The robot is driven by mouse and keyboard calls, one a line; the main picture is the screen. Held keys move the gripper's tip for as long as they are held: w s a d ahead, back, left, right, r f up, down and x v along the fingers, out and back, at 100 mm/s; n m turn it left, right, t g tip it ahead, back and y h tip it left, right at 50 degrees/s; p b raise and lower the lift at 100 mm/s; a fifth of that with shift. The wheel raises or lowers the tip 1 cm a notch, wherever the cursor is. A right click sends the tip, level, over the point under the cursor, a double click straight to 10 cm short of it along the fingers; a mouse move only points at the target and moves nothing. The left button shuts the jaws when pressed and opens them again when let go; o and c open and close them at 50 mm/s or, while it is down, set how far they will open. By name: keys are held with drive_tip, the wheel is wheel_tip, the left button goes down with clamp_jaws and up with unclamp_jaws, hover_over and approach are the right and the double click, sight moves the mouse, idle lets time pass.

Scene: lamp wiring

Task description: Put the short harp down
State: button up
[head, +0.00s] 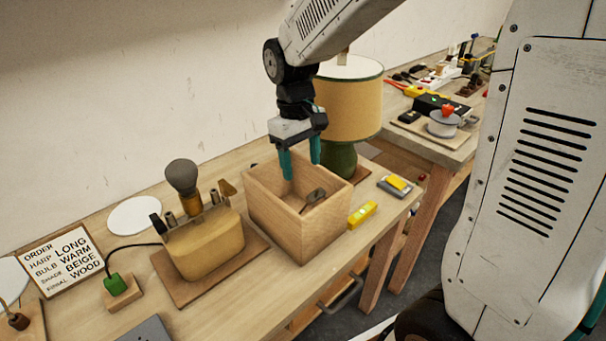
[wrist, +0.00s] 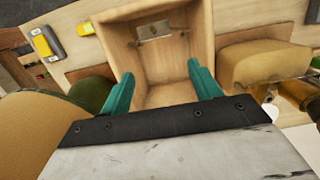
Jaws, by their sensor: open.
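My gripper (head: 302,168) is open, its two teal fingers pointing down into the open wooden box (head: 262,215). In the wrist view my gripper (wrist: 160,75) has nothing between its fingertips, and they reach over the near part of the box (wrist: 112,45). A small grey-brown metal piece (head: 312,200) lies inside the box, apart from the fingers. In the wrist view this metal piece (wrist: 154,30) is by the far wall. I cannot tell whether it is the short harp. No harp shows clearly elsewhere.
A beige lamp base (head: 205,245) with a grey bulb (head: 183,175) stands left of the box. A lamp with a yellow shade (head: 348,105) stands close behind. A yellow level (head: 362,215) lies right of the box.

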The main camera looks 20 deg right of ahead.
wheel_tip(320, 180, up, 8)
drive_tip(key=s+d+m+t, duration=0.2)
drive_tip(key=s+d+m, duration=0.1)
drive_tip(key=s, duration=1.9)
drive_tip(key=shift+m+t, duration=0.3)
drive_tip(key=shift+t, duration=0.1)
drive_tip(key=shift+s+d+f, duration=0.1)
